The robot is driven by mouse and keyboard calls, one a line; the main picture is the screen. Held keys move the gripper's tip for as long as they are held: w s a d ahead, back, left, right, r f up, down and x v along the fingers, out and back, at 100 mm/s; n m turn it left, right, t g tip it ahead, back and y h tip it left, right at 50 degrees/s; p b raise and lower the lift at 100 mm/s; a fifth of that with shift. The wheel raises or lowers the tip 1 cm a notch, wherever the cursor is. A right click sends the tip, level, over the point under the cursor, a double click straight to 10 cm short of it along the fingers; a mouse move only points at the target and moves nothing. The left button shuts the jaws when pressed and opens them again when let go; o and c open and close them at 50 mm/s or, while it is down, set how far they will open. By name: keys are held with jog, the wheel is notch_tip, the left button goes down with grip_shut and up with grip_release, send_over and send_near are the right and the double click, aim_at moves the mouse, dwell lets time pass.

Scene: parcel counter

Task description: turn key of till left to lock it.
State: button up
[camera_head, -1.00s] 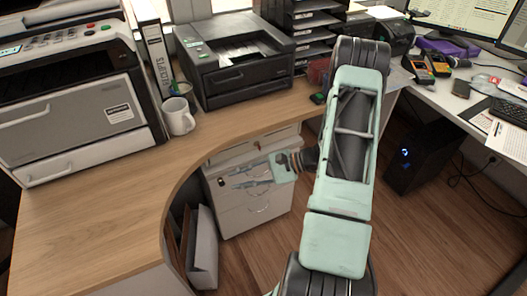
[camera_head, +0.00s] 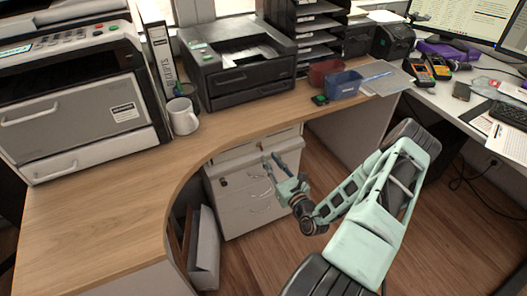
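A white drawer unit (camera_head: 233,199) stands under the curved wooden counter. A shallow pale drawer front (camera_head: 240,152) above it, just under the counter top, may be the till. A small dark round spot (camera_head: 222,182) on the unit looks like a lock. I cannot make out a key. My gripper (camera_head: 272,163) is in front of the upper right part of these drawer fronts, fingers pointing up and left. The two fingers are apart with nothing visible between them. I cannot tell whether they touch anything.
On the counter (camera_head: 95,225) are a large printer (camera_head: 70,110), a white mug (camera_head: 182,116), a black printer (camera_head: 240,75), a red bin (camera_head: 324,72) and a blue bin (camera_head: 345,84). A grey bin (camera_head: 204,250) stands left of the drawers. The wooden floor ahead is mostly clear.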

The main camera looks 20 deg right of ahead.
aim_at(261, 148)
jog(key=w, duration=0.6)
jog(key=shift+a+b, duration=0.15)
jog(key=shift+b, duration=0.15)
jog(key=shift+c, duration=0.5)
grip_shut()
